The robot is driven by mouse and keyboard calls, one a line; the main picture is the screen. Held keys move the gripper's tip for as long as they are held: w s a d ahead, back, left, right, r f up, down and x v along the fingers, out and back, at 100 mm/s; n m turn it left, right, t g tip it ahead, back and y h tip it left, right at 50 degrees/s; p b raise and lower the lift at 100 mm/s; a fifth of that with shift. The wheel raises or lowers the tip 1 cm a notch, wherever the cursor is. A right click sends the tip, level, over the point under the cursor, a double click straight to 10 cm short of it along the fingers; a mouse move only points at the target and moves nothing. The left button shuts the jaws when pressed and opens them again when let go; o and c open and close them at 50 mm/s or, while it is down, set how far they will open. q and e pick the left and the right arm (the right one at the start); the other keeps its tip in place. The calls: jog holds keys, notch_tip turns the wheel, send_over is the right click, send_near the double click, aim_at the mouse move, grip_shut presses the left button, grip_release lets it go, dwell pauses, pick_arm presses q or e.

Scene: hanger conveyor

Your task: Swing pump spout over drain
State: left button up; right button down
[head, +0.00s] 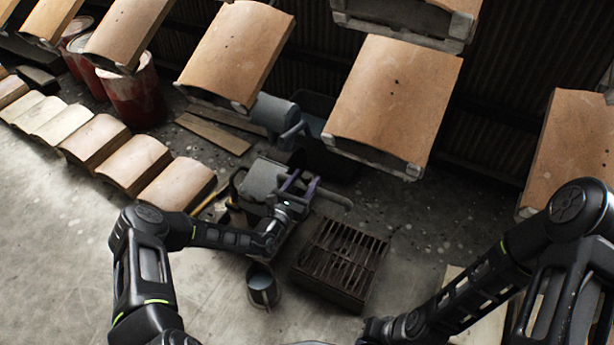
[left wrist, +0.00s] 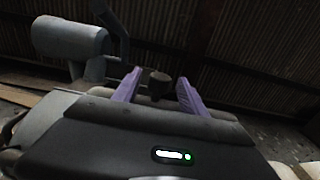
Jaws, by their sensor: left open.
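The grey pump (head: 263,180) stands near the middle of the floor in the head view. A grey spout-like bar (head: 336,198) sticks out to its right, beyond my gripper and behind the grate. The drain is a rusty slotted grate (head: 342,256) in front and to the right of the pump. My left gripper (head: 302,184) is open, its purple fingers over the pump. In the left wrist view the fingers (left wrist: 160,90) stand apart with a dark knob (left wrist: 160,84) showing between them; I cannot tell whether they touch it. My right arm reaches the lower edge; its fingers are not visible.
A metal mug (head: 262,287) stands left of the grate. A blue-grey cylinder with a pipe (head: 275,114) is behind the pump, also in the left wrist view (left wrist: 70,40). Curved tiles hang overhead (head: 393,100) and lie in a row at left (head: 134,163). Red drums (head: 134,92) stand behind.

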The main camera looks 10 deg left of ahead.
pick_arm(q)
jog(key=p+v, duration=0.1)
jog(key=v, duration=0.5)
jog(key=shift+s, duration=0.15)
